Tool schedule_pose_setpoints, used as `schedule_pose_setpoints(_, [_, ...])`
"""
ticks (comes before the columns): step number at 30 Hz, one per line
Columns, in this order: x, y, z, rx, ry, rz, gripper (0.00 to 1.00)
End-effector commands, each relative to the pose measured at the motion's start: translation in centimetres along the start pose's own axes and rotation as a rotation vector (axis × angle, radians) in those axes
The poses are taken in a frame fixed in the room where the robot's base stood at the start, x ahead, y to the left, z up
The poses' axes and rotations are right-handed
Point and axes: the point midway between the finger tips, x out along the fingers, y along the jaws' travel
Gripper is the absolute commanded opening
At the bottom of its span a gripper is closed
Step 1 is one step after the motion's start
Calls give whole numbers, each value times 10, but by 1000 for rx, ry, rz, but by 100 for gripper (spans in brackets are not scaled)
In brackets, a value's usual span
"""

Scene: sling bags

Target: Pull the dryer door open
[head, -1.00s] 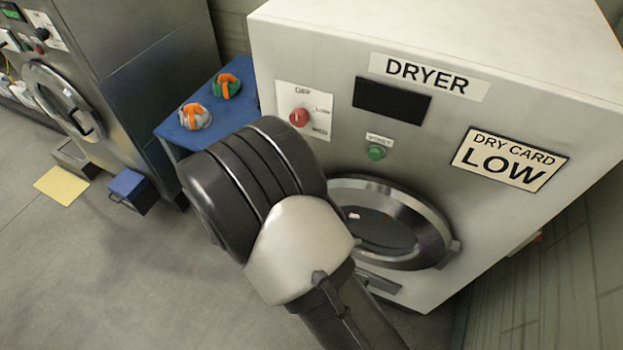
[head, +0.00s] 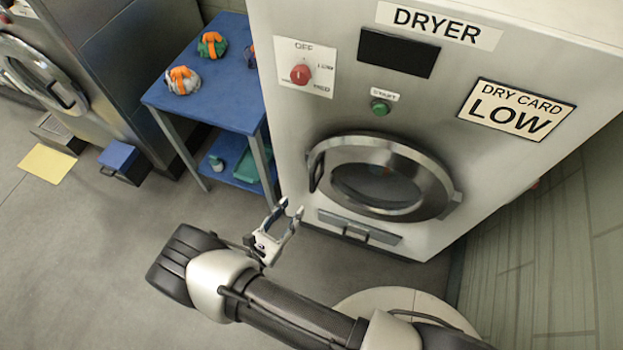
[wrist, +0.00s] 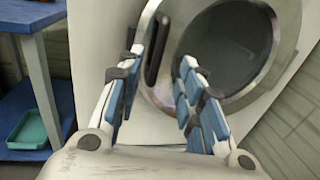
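The dryer (head: 290,130) is a pale cabinet with a round door in a metal ring (head: 440,180), which appears closed. A dark vertical handle (head: 316,172) sits on the door's left side; it also shows in the wrist view (wrist: 157,48). My gripper (head: 291,207) is in front of the dryer, below and left of the handle, apart from it. In the wrist view my gripper (wrist: 160,65) has its blue-padded fingers spread with nothing between them, and the handle appears beyond the gap.
A blue table (head: 222,108) with orange-strapped bags (head: 183,80) stands left of the dryer, a teal tray (head: 250,165) on its lower shelf. A drawer-like panel (head: 358,228) is below the door. Floor at front left is clear.

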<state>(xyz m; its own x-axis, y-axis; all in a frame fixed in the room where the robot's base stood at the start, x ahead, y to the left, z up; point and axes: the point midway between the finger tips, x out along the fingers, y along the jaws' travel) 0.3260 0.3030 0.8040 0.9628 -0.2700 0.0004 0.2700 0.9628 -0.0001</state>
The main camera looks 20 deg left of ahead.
Motion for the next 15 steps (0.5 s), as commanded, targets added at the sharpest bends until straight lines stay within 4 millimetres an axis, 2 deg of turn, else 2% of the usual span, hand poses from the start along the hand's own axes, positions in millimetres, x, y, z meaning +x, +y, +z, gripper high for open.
schedule_pose_setpoints(1, [13, -2, -1, 0, 0, -7, 34])
schedule_pose_setpoints(9, [72, -2, -1, 0, 0, -7, 34])
schedule_pose_setpoints(15, [105, -1, 0, 1, 0, -5, 34])
